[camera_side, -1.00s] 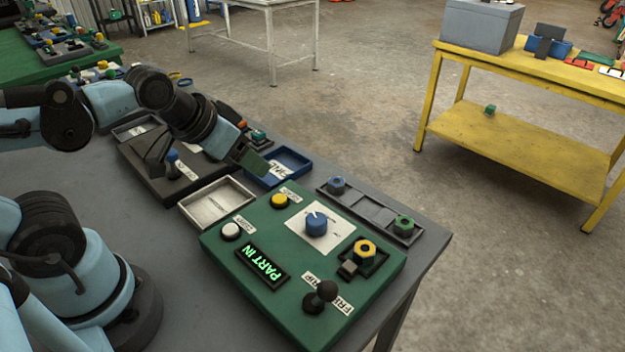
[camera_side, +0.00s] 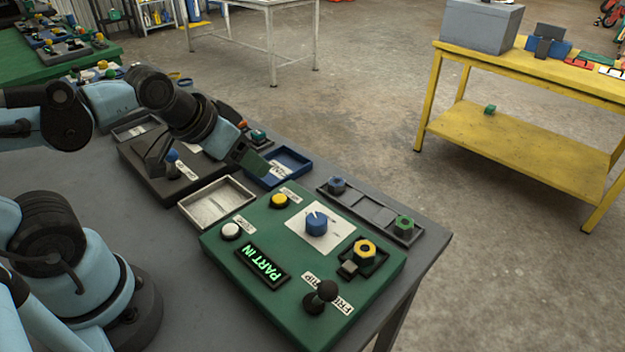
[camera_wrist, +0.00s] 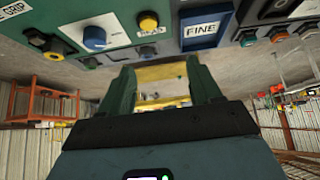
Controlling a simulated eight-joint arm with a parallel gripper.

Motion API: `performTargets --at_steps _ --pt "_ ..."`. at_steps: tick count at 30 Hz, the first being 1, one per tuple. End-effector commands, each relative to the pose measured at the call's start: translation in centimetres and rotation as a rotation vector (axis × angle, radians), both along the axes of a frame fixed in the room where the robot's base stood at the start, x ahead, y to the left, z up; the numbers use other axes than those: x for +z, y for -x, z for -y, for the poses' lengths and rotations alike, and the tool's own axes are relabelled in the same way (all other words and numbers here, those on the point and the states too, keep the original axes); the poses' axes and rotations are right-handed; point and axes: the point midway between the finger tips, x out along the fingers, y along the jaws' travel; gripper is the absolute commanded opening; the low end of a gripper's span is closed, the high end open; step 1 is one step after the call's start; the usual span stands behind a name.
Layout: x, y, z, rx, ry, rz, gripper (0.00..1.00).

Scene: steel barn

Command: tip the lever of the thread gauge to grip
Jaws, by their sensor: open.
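The thread gauge is a green box (camera_side: 225,255) at the near end of the grey bench. Its lever (camera_side: 327,290), a black ball on a short stem, stands between a GRIP label (camera_side: 308,279) and a FREE label (camera_side: 341,303); I cannot tell its exact tilt. My gripper (camera_side: 252,158) is open and empty above the bench beyond the gauge, well away from the lever. Its fingers (camera_wrist: 162,82) show apart in the wrist view.
The gauge carries a blue knob (camera_side: 317,224), a yellow button (camera_side: 279,201) and a white button (camera_side: 230,231). Near it are a metal tray (camera_side: 217,202), a blue tray (camera_side: 290,158) and a grey rack (camera_side: 375,213) with nuts. A dark lever box (camera_side: 150,177) stands behind.

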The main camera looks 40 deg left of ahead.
Motion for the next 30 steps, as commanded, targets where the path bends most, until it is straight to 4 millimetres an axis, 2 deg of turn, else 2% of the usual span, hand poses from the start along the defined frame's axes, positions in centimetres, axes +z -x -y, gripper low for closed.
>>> performTargets --at_steps 1,7,13,21,30 --pt "0.0 0.0 0.0 0.000 0.000 0.000 0.62" --pt "0.9 -0.7 0.9 0.022 0.037 -0.037 0.31" --pt "3.5 -2.9 4.6 0.124 0.149 -0.191 0.00" --pt "6.1 -5.6 11.3 0.335 0.232 -0.433 0.00" --pt "6.9 -6.9 19.9 0.614 0.188 -0.649 0.00"
